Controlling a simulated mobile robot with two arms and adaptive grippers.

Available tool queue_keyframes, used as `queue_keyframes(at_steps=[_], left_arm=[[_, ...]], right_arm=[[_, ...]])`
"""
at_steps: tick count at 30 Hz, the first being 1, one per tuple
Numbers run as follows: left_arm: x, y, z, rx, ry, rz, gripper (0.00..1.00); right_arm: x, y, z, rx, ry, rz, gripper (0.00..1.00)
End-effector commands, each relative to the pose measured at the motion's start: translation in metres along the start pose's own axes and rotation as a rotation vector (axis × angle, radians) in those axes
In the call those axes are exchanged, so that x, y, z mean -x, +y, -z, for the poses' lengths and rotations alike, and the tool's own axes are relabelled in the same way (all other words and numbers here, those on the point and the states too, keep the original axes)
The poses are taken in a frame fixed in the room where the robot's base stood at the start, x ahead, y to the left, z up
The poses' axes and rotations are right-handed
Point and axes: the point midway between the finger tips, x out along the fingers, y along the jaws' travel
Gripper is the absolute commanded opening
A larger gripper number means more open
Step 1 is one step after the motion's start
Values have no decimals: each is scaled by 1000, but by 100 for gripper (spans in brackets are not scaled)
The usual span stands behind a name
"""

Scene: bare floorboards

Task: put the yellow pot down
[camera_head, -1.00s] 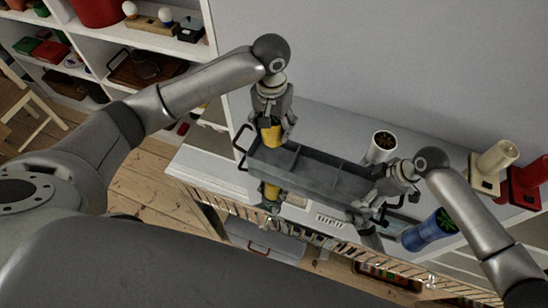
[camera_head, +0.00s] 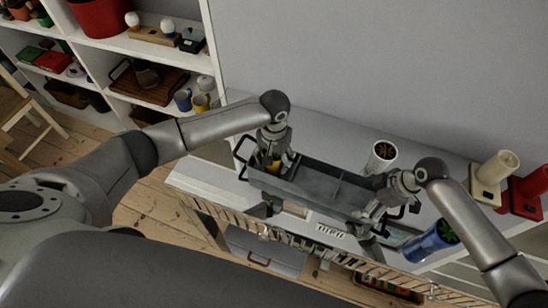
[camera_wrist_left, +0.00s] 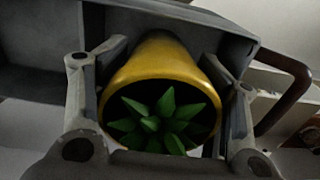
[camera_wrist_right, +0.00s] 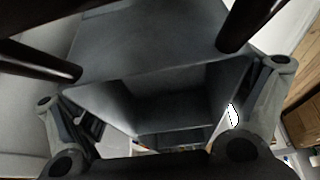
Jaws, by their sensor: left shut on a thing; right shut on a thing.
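The yellow pot (camera_head: 273,167) with a spiky green plant is in my left gripper (camera_head: 272,160), low in the left end compartment of the grey divided tray (camera_head: 345,187). In the left wrist view the yellow pot (camera_wrist_left: 165,62) sits between the two fingers, its open top and green leaves facing the camera. Whether its base touches the tray floor is hidden. My right gripper (camera_head: 388,204) is shut on the tray's right end. In the right wrist view the tray (camera_wrist_right: 165,90) lies between its fingers; the exact grip is unclear.
A white tabletop (camera_head: 335,128) lies around and behind the tray. A filled white shelf (camera_head: 110,45) is at left.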

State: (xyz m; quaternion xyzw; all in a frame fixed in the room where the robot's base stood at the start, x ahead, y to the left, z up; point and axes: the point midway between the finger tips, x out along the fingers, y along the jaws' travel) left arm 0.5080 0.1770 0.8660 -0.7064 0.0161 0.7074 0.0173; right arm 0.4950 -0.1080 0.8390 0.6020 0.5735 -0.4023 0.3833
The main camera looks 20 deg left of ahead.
Motion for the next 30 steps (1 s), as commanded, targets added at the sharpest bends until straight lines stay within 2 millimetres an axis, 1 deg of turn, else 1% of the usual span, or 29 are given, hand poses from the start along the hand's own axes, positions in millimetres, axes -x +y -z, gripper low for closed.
queue_keyframes(at_steps=[4,8,9,14,15,25,28,30], left_arm=[[2,0,1,0,3,-1,25],[-1,0,1,0,2,-1,25],[-2,0,0,0,1,-1,64],[-2,0,0,0,1,-1,85],[-2,0,0,0,1,-1,87],[0,0,1,0,2,-1,87],[7,0,1,0,3,-2,87],[17,0,1,0,4,-2,87]], right_arm=[[0,0,0,-1,0,1,58],[0,0,0,-1,0,1,58],[-1,0,0,-1,0,1,58],[-1,0,0,-1,0,1,58],[-1,0,0,-1,0,1,58],[-1,-1,0,-1,-1,1,58],[0,-1,0,0,-1,2,58],[0,-1,0,0,-1,2,58]])
